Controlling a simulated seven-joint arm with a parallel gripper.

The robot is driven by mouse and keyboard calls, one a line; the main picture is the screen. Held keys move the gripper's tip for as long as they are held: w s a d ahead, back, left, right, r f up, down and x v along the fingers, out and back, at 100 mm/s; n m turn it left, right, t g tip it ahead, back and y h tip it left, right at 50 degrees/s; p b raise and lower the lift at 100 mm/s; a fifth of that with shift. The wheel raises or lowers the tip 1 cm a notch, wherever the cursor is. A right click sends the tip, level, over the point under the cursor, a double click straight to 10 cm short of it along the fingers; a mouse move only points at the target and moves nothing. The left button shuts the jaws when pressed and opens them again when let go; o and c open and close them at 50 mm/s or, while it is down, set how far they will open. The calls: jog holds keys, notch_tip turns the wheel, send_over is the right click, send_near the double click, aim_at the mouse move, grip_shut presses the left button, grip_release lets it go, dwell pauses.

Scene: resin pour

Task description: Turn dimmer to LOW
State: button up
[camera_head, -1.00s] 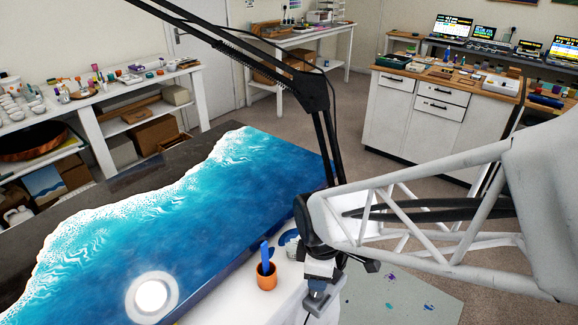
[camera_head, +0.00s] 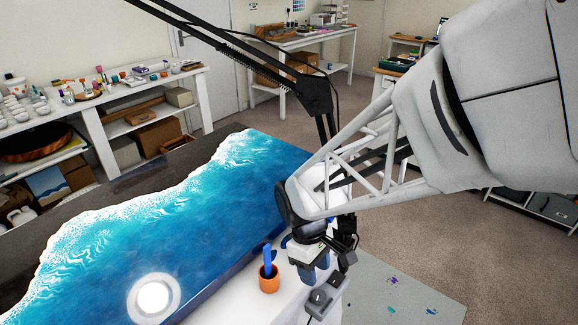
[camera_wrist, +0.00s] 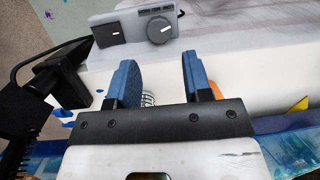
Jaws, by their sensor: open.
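The dimmer is a grey box (camera_wrist: 132,27) near the top of the wrist view. It has a dark square switch (camera_wrist: 113,30) on the left and a round dark knob (camera_wrist: 159,31) on the right. The knob has a short white mark; the small print above it is too small to read. In the head view the dimmer box (camera_head: 320,301) lies at the white table's front corner. My gripper (camera_wrist: 157,66) is open and empty, its two blue fingers apart and short of the box in the wrist view. In the head view my gripper (camera_head: 311,270) is just above the box.
An orange cup (camera_head: 269,284) with a blue tool stands left of my gripper. The blue resin panel (camera_head: 200,220) with a glowing round light (camera_head: 153,297) fills the left. A black lamp arm (camera_head: 312,95) crosses above. Grey floor is open at right.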

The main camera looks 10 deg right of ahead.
aim_at(319, 294)
jog(key=shift+w+a+m+g+h, duration=0.3)
jog(key=shift+w+m+g+h, duration=0.35)
jog(key=shift+m, duration=0.45)
jog(key=shift+s, duration=0.1)
jog(key=shift+f, duration=0.15)
jog(key=shift+x, duration=3.8)
jog(key=shift+c, duration=0.2)
jog(key=c, duration=0.6)
jog(key=shift+a+n+t+h, duration=0.1)
jog(key=shift+n+t+h, duration=0.25)
jog(key=shift+n, duration=1.25)
jog(key=o, duration=0.6)
